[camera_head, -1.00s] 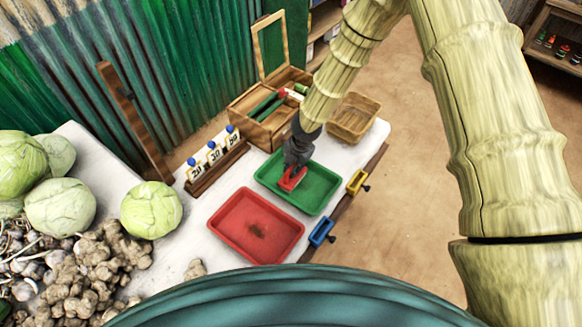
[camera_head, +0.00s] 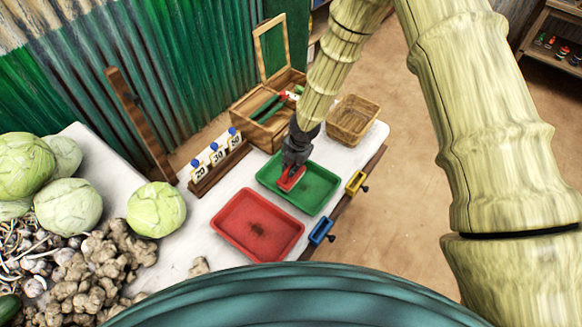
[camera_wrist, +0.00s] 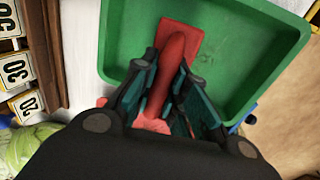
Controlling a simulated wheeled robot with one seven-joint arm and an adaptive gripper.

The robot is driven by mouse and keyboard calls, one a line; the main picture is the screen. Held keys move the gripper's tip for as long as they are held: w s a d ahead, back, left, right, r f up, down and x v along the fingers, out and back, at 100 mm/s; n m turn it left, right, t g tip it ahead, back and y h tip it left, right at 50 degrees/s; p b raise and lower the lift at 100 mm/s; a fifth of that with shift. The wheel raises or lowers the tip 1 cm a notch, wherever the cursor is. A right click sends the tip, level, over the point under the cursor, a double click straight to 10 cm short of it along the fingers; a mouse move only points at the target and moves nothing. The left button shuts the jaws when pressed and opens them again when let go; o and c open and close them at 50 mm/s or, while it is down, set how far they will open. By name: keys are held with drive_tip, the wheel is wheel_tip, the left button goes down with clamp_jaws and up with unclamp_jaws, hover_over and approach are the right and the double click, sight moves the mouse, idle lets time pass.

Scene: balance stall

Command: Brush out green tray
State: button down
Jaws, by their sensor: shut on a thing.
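The green tray (camera_head: 318,191) lies on the white table, just behind and right of the red tray. My gripper (camera_head: 291,177) is over the left part of the green tray and shut on a red brush. In the wrist view the red brush (camera_wrist: 178,62) sits between the fingers of my gripper (camera_wrist: 168,92), its flat red head against or just above the floor of the green tray (camera_wrist: 232,45); I cannot tell if it touches.
A wooden box (camera_head: 247,106) with an open lid and a wicker basket (camera_head: 352,119) stand behind the trays. Blue (camera_head: 321,232) and yellow (camera_head: 355,183) clamps sit on the table's right edge. Number cards (camera_head: 217,155) stand left. Cabbages (camera_head: 156,209) and ginger (camera_head: 82,280) lie front left.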

drive_tip(key=shift+r+p, duration=1.8)
drive_tip(key=shift+r, duration=0.75)
